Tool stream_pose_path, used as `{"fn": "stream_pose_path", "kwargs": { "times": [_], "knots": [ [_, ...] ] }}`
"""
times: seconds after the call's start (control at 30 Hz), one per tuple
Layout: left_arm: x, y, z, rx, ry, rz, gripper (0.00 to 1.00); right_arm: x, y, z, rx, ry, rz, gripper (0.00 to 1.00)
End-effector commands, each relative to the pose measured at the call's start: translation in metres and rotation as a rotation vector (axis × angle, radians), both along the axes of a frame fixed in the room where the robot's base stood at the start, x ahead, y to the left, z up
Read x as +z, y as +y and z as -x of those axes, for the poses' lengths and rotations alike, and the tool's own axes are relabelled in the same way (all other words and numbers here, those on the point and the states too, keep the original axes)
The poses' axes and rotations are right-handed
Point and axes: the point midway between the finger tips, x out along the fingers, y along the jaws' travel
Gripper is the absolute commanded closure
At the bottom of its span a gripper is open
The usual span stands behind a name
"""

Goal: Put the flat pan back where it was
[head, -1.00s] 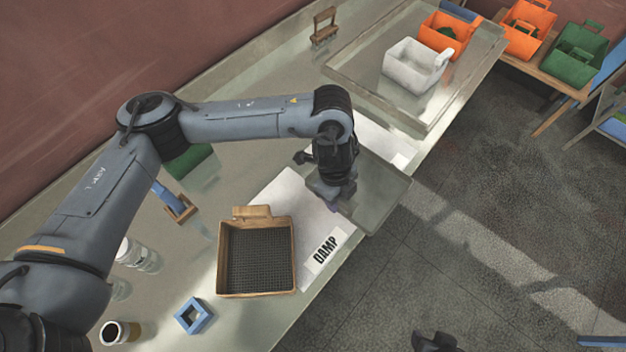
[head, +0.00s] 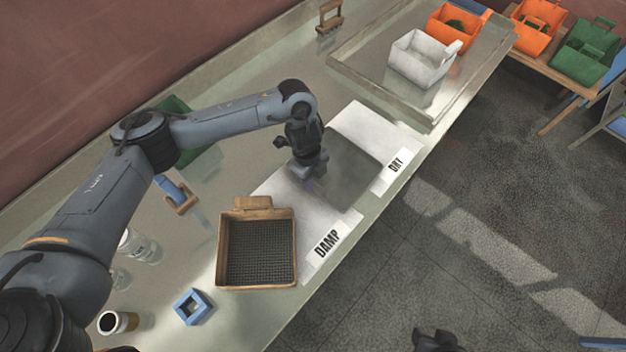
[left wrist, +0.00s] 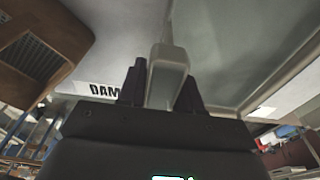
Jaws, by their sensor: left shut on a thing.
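The flat pan (head: 348,172) is a shallow grey metal tray. My left gripper (head: 312,182) is shut on its handle at the pan's left side. In the left wrist view the handle (left wrist: 166,72) sits between the two dark fingers, and the pan (left wrist: 235,45) spreads beyond them. The pan is over the white sheet, between the DAMP label (head: 327,243) and the DRY label (head: 395,167). I cannot tell whether it touches the sheet. A dark piece at the bottom edge of the head view looks like my right gripper (head: 436,341); its fingers are unclear.
A wooden sieve (head: 257,284) stands close to the left of the DAMP label. A blue square frame (head: 193,307) and a jar (head: 117,322) are nearer. A large metal tray (head: 352,72) holds white (head: 422,62) and orange bins at the far end. The bench's front edge is close.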

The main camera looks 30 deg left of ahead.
Motion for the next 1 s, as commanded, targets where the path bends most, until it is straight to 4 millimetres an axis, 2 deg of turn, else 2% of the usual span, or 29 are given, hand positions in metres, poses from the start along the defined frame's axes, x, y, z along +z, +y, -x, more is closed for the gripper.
{"fn": "stream_pose_path", "kwargs": {
  "times": [0.1,0.3,0.33,0.5,0.83,1.0],
  "knots": [
    [-0.011,0.0,0.0,0.001,-0.001,-0.001,1.0,0.001,0.001,0.0,-0.001,0.0,-0.002,0.57],
    [-0.013,0.0,-0.001,0.0,-0.002,0.0,1.0,0.001,0.001,0.0,0.0,0.0,-0.002,0.57],
    [-0.014,0.0,0.0,0.0,0.0,-0.001,0.64,0.001,0.001,0.0,0.0,0.0,-0.002,0.57],
    [-0.014,0.0,0.0,0.001,0.0,-0.001,0.4,0.001,0.0,0.0,0.001,0.0,0.0,0.57],
    [-0.011,0.0,0.0,0.0,-0.001,-0.001,0.4,0.001,-0.002,0.0,0.007,0.001,0.009,0.57],
    [0.003,0.002,-0.002,0.0,-0.003,0.0,0.4,0.001,-0.002,0.0,0.007,0.0,0.009,0.57]
  ]
}}
